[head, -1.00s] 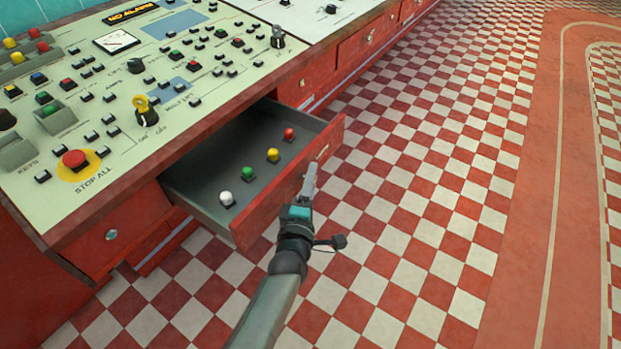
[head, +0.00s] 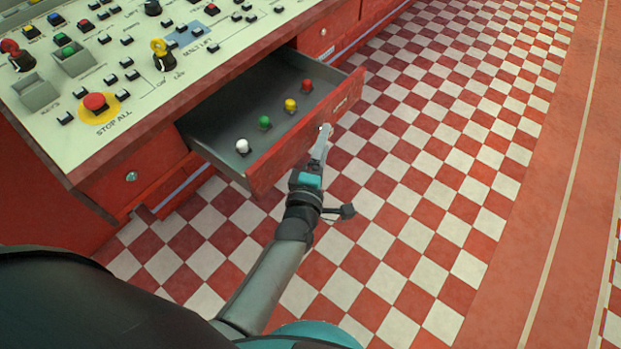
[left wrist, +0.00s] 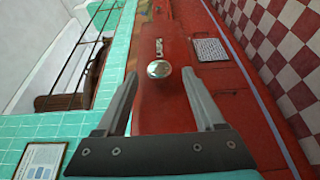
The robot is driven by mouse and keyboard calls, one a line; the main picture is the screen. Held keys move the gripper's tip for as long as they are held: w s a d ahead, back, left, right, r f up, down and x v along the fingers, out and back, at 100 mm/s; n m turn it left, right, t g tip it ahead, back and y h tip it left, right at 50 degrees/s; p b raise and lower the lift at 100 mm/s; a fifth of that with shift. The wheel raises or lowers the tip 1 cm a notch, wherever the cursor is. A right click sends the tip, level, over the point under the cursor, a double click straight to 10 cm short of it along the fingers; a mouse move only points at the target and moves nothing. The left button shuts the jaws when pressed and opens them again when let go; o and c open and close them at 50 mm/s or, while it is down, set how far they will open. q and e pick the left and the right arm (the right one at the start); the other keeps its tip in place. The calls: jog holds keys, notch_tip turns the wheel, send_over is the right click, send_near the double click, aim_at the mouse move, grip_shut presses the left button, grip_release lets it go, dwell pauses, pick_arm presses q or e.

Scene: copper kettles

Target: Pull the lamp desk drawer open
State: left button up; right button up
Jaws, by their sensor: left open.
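The lamp desk drawer (head: 285,145) stands pulled out of the red desk, its grey inside showing. White (head: 242,146), green (head: 265,122), yellow (head: 291,105) and red (head: 307,86) lamps stand in it. My left gripper (head: 323,138) is at the outer face of the drawer front. In the left wrist view, the red drawer front (left wrist: 150,108) carries a round metal knob (left wrist: 159,69) and a small label above it. The open fingers (left wrist: 160,80) lie on either side of the knob, with gaps visible. My right gripper is out of view.
The control panel (head: 140,80) with buttons and switches tops the desk above the drawer. A closed drawer with a round knob (head: 131,177) is at left. The checkered floor (head: 420,180) to the right of the drawer is clear.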

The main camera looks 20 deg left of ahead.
pick_arm(q)
jog(key=s+p, duration=0.2)
jog(key=s, duration=0.9)
jog(key=shift+s+d, duration=0.25)
jog(key=shift+s, duration=0.05)
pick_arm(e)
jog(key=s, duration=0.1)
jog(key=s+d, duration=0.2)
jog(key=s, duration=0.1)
pick_arm(q)
jog(key=s+a+f+m+g+h, duration=0.1)
jog(key=s+f+m+g, duration=0.25)
jog(key=f, duration=0.45)
jog(key=s+f+m+g+h, duration=0.1)
jog(key=s+f+m+g, duration=0.15)
jog(key=f+m, duration=0.4)
jog(key=s+a+f+m+g+h, duration=0.1)
jog(key=s+f+m+g, duration=0.2)
jog(key=f, duration=0.6)
jog(key=s+a+f+m+g+y, duration=0.1)
jog(key=s+a+f+m+g, duration=0.2)
jog(key=s, duration=0.5)
jog(key=s+a+f+m+g+y, duration=0.1)
jog(key=s+a+f+m+g, duration=0.2)
jog(key=s+a+f+m, duration=0.2)
notch_tip(320, 180, down, 2)
jog(key=s+a, duration=0.2)
jog(key=shift+s+a+f+g+y, duration=0.15)
jog(key=shift+s+f+g+y, duration=0.15)
jog(key=shift+s+g, duration=0.1)
